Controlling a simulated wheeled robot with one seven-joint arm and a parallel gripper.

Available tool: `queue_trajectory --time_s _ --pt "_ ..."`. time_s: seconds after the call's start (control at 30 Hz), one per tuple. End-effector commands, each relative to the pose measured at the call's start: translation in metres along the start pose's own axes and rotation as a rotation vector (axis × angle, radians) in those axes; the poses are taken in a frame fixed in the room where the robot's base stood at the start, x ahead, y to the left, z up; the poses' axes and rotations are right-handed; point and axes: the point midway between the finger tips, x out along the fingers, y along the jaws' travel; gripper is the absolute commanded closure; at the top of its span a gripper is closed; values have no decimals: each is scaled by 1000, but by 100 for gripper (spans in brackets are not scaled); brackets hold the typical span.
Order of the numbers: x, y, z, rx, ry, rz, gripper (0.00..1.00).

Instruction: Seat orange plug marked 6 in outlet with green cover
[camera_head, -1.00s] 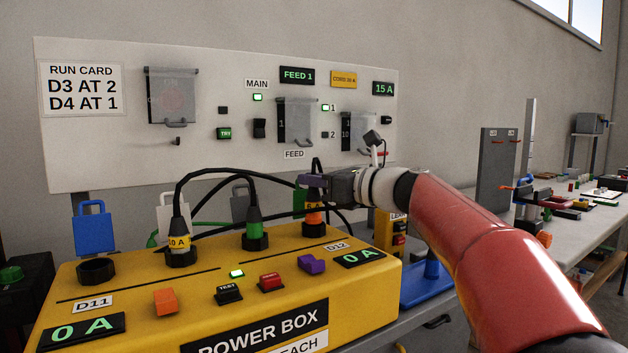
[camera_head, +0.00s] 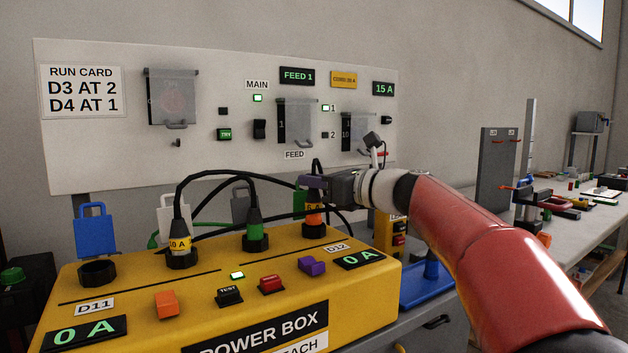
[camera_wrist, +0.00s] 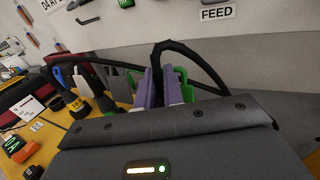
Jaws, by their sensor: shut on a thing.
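The orange plug (camera_head: 313,217) has a black cable and stands upright at the right-hand outlet (camera_head: 314,231) of the yellow power box. Part of its label is covered by my gripper. My gripper (camera_head: 313,183) is shut on the plug's upper part with its purple fingers. The green cover (camera_head: 299,201) stands raised just behind this outlet, partly hidden by the plug and fingers. In the wrist view the purple fingers (camera_wrist: 160,88) close around the cable end, with green beside them; the plug body is hidden there. I cannot tell how deep the plug sits.
A yellow-labelled plug (camera_head: 180,244) and a green plug (camera_head: 255,235) stand in outlets to the left. Their cables arch close by my gripper. An empty outlet (camera_head: 97,272) with a blue cover (camera_head: 95,229) is at far left. The panel (camera_head: 220,90) stands behind.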

Motion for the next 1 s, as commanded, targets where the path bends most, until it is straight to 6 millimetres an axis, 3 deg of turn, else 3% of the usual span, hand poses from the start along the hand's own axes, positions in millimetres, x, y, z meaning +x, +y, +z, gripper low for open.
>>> queue_trajectory --time_s 1.0 --pt "0 0 -20 1 1 -1 100"
